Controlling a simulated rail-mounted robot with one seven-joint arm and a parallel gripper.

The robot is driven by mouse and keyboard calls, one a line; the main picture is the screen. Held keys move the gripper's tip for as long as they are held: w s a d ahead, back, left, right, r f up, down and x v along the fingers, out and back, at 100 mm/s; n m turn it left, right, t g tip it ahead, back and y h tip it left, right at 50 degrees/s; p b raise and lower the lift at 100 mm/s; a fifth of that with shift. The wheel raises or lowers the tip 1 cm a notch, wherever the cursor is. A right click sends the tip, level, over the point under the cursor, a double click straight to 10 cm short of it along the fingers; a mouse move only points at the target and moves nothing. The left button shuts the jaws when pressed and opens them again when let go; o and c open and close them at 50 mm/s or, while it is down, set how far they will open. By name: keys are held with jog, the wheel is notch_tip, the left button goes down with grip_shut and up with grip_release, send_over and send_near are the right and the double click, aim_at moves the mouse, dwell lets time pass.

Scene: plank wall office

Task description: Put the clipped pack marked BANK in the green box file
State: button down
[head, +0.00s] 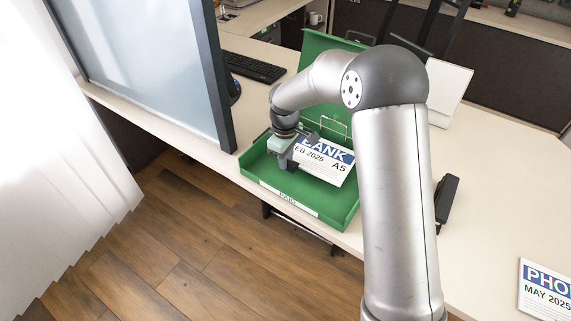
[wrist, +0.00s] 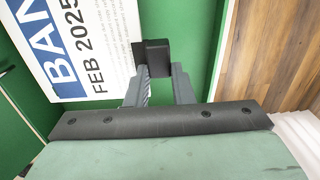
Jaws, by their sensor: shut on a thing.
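The pack marked BANK (head: 325,167), white with a blue band and FEB 2025 below it, is inside the green box file (head: 262,173). The box file lies open on the desk with its lid raised at the back. My gripper (head: 284,163) is over the left part of the box and shut on the pack's black clip. In the wrist view the clip (wrist: 152,56) sits between my fingertips (wrist: 158,80) at the edge of the pack (wrist: 92,42). The green box floor (wrist: 75,120) lies beneath. I cannot tell whether the pack rests fully on it.
Another pack marked PHO (head: 545,290) lies at the desk's right front. A black device (head: 446,200) is right of my arm. A frosted partition (head: 150,60) stands left of the box, with a keyboard (head: 255,67) behind it. The desk's right side is mostly clear.

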jog(key=shift+w+a+f, duration=0.1)
jog(key=shift+f, duration=1.65)
jog(key=shift+f, duration=0.15)
jog(key=c, duration=1.3)
grip_release()
jog(key=shift+o, duration=0.2)
